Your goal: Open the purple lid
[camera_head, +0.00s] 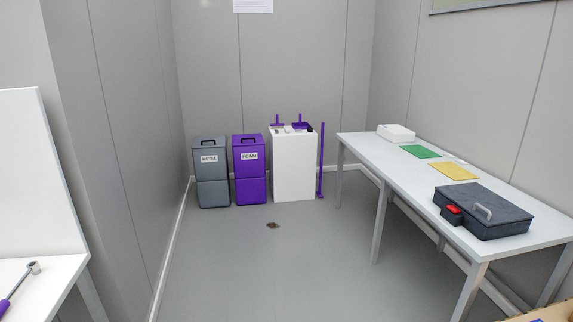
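A purple bin (249,175) labelled FOAM stands on the floor at the far wall. The bin stands between a grey bin and a white cabinet, some way off across the floor. Neither of my grippers shows in the head view.
A grey bin (211,177) labelled METAL is left of the purple bin, and a white cabinet (294,168) right of it. A long table (400,180) runs along the right wall, bearing a dark case (490,208). A white bench (40,275) is near left. The middle floor is clear except a brown spot (272,225).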

